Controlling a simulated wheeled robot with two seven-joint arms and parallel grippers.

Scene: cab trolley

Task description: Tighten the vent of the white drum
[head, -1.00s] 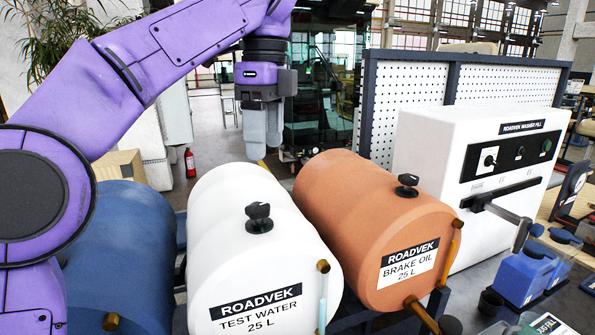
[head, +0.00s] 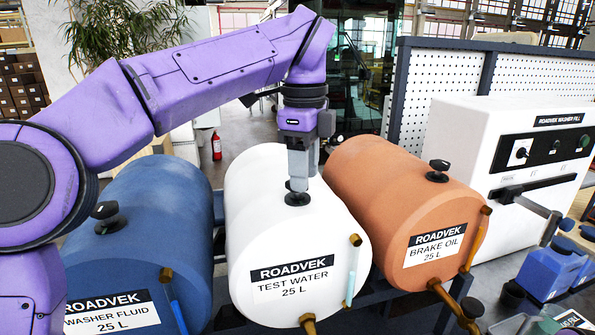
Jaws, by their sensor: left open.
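The white drum (head: 265,235) lies on its side in the middle of the head view, labelled "ROADVEK TEST WATER 25 L". Its black vent knob (head: 297,199) sits on top near the front end. My left gripper (head: 300,180) points straight down over the vent, its fingertips at the knob's grip. The fingers are open and hide part of the knob, and I cannot tell whether they touch it. My right gripper is not in view.
The blue washer fluid drum (head: 165,215) with its vent (head: 106,212) lies left, the orange brake oil drum (head: 380,185) with its vent (head: 438,170) right. A white washer fill cabinet (head: 470,130) and blue jugs (head: 548,270) stand further right.

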